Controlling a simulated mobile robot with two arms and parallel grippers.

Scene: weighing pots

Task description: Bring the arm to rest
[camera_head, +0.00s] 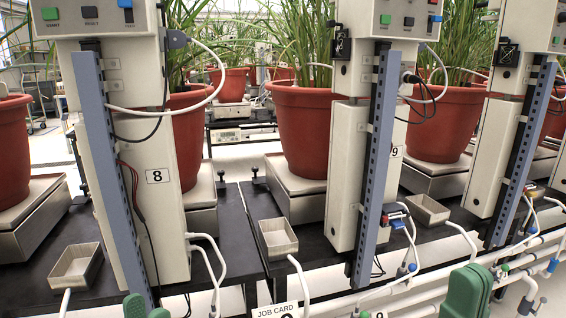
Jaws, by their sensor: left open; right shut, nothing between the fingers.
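My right gripper (467,291) shows at the bottom right as a green shape. It is shut with nothing seen in it, in front of the white pipes. Most of both arms is outside the picture.
Red pots (300,130) with grassy plants stand on scales (290,185) along a black bench (235,225). Small open trays (277,238) sit at the bench front. White pipes (400,290) with hoses run low at right. A job card (275,312) shows at the bottom.

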